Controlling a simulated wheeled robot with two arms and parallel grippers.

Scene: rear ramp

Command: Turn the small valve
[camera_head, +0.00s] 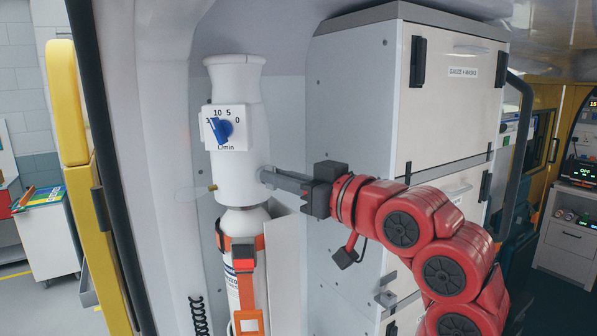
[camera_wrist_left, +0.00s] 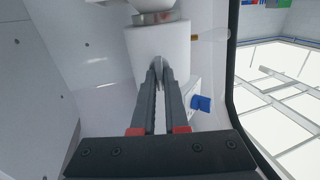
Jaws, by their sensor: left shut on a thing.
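A white regulator body (camera_head: 237,165) stands on top of a strapped cylinder (camera_head: 232,285). Its dial plate carries a blue knob (camera_head: 222,130), which also shows in the left wrist view (camera_wrist_left: 201,103). My left gripper (camera_head: 265,177) reaches in from the right, below and right of the dial, with its tips at the side of the white body. In the left wrist view its long grey fingers (camera_wrist_left: 157,66) are nearly together on a small thin piece, which I take for the small valve; the fingers hide most of it. My right gripper is not in view.
A tall grey cabinet (camera_head: 350,120) with drawers stands close to the right of the regulator. An orange strap (camera_head: 247,290) holds the cylinder below. A yellow door edge (camera_head: 68,105) and a black rail (camera_head: 98,150) stand at the left.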

